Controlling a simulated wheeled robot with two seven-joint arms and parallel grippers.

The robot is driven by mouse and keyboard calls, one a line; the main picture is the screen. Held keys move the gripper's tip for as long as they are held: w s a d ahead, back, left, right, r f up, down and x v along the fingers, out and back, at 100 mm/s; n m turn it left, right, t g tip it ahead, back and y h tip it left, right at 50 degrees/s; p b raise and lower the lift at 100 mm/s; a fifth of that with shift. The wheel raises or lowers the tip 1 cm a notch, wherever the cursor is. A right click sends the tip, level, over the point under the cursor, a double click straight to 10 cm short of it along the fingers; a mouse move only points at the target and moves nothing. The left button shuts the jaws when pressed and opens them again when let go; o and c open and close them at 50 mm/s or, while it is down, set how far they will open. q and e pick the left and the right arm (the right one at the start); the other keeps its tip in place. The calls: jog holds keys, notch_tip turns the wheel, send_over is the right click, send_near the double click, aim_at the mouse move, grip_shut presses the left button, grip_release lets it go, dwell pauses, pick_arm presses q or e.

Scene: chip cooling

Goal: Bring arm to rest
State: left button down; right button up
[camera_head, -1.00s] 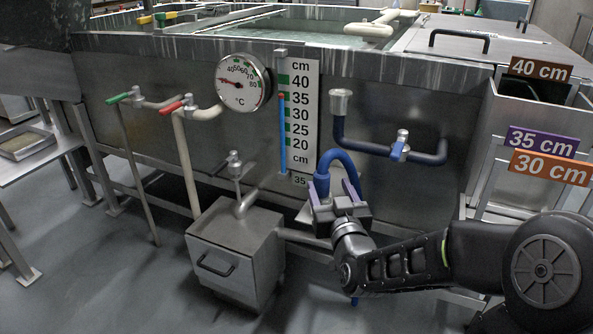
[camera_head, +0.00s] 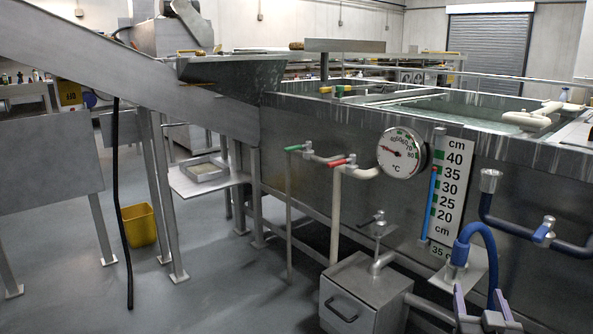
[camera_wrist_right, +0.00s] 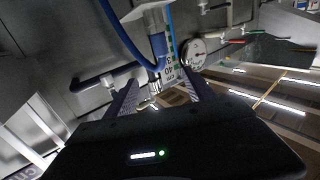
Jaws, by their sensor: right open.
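My right gripper (camera_head: 482,300) is at the bottom right of the head view, with its two purple-grey fingers apart. It is in front of the steel tank (camera_head: 330,125), near the curved blue hose (camera_head: 481,232). In the right wrist view the open fingers (camera_wrist_right: 160,92) show nothing clamped between them. The hose (camera_wrist_right: 121,40) curves beyond them to a fitting by the level scale (camera_wrist_right: 171,72). I cannot tell the exact gap between hose and fingers. Most of my right arm is outside the head view. My left gripper is not in view.
The level scale (camera_head: 452,190) and round thermometer (camera_head: 402,153) are on the tank front. A steel box (camera_head: 350,296) stands on the floor left of my right gripper. A yellow bin (camera_head: 139,225) is farther left. The floor (camera_head: 215,295) between them is clear.

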jog(key=s+a+f+g+y, duration=0.1)
jog(key=a+f+g+y, duration=0.15)
jog(key=a+f, duration=0.55)
jog(key=s+a+f+g+y, duration=0.1)
jog(key=a+f+g+y, duration=0.15)
jog(key=f, duration=0.85)
jog(key=s+a+f+g+y, duration=0.1)
jog(key=a+f+g+y, duration=0.15)
jog(key=a+f, duration=0.55)
jog(key=s+a+f+n+g+y, duration=0.15)
jog(key=s+a+f+g, duration=0.25)
jog(key=s+a+f, duration=0.4)
jog(key=s+a+f+n+g+y, duration=0.15)
jog(key=s+a+f+g, duration=0.35)
jog(key=s+f, duration=0.55)
pick_arm(q)
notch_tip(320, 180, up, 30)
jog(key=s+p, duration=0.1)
jog(key=p, duration=3)
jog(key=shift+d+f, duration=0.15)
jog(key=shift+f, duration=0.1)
pick_arm(e)
notch_tip(320, 180, up, 31)
jog(key=s+a, duration=0.1)
jog(key=a, duration=0.1)
jog(key=shift+s+a+f+t, duration=0.15)
jog(key=shift+s+a+t, duration=0.2)
jog(key=shift+s, duration=0.05)
jog(key=shift+y, duration=0.25)
